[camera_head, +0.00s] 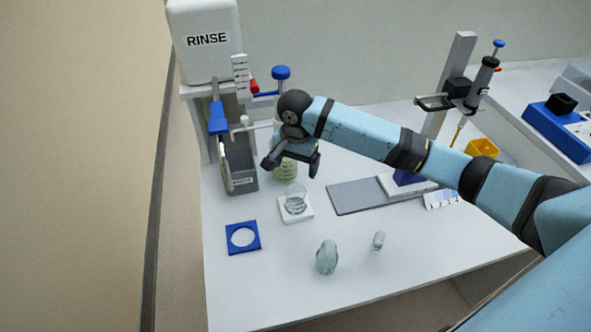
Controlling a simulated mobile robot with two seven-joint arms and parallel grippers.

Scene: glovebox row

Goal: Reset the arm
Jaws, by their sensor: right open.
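My right arm (367,131) reaches in from the right edge across the bench. My right gripper (292,163) is open and points down over the back left part of the white bench. It hangs in front of a glass vessel with greenish contents (284,172) and partly hides it. I see nothing held between its fingers, though the view there is small and dark. A clear beaker (297,197) stands on a small white pad (297,214) just below the gripper in the picture. My left gripper is not in view.
A white RINSE tank (204,50) stands at the back left above a grey bin (242,178). A blue square holder (243,237), two glass pieces (327,257) and (378,241), and a grey mat (352,197) lie on the bench.

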